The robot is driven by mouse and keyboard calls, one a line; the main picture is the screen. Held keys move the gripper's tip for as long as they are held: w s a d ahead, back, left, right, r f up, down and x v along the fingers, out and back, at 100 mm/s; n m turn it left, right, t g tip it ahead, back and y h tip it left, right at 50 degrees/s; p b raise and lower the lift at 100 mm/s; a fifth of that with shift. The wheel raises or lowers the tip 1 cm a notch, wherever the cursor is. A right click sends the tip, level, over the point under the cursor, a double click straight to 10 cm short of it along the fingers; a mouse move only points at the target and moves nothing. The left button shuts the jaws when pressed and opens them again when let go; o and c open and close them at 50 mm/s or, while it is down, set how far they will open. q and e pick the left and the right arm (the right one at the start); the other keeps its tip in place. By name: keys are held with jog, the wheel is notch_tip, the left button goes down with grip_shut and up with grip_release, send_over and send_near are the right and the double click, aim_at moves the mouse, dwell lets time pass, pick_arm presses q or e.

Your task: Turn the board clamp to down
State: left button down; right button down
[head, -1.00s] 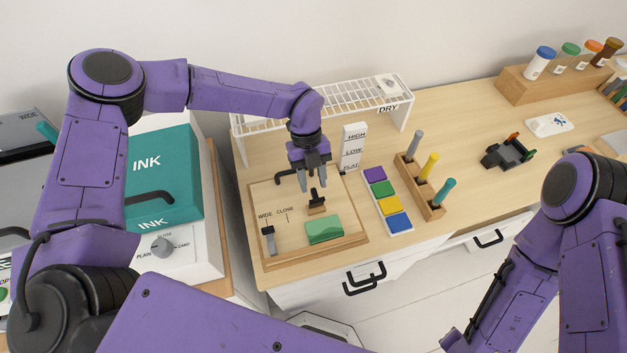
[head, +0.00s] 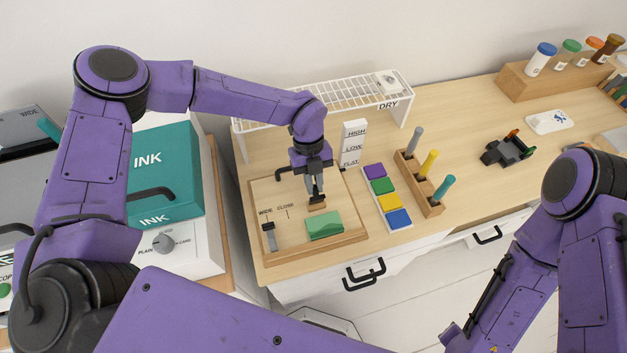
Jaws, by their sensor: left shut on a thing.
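The wooden board (head: 345,245) lies on the desk in the head view.
A green block (head: 324,225) and a grey slider (head: 270,238) by the WIDE and CLOSE marks are on the board. The white DRY rack (head: 330,103) and HIGH/LOW/FLAT sign (head: 353,143) stand behind. Colour pads (head: 387,200) and a peg holder (head: 420,187) are right.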

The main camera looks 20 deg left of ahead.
pick_arm(q)
jog(key=shift+s+d+r+t+y, duration=0.1)
jog(key=shift+s+d+t+y, duration=0.15)
jog(key=shift+t+y, duration=0.2)
jog(key=shift+s+d+t+y+b, duration=0.25)
jog(key=shift+s+t+y+b, duration=0.15)
jog(key=shift+t+b, duration=0.3)
jog(key=s+d+t+y+b, duration=0.1)
jog(key=t+y+b, duration=0.1)
jog(key=t+b, duration=0.1)
jog(key=s+d+f+t+y+b, duration=0.1)
jog(key=s+t+b, duration=0.1)
jog(key=b, duration=0.4)
jog(key=s+d+f+t+y+b, duration=0.1)
jog(key=t+y+b, duration=0.1)
jog(key=b, duration=0.3)
jog(key=shift+s+f+t+y, duration=0.25)
jog(key=shift+t+y, duration=0.1)
jog(key=shift+t, duration=0.5)
jog(key=shift+s+d+f+t+y+b, duration=0.25)
jog(key=shift+t+y+b, duration=0.45)
jog(key=shift+b, duration=0.9)
jog(key=shift+r, duration=0.1)
jog(key=c, duration=1.1)
grip_release()
jog(key=v, duration=1)
jog(key=shift+s+r, duration=0.1)
jog(key=shift+s, duration=0.25)
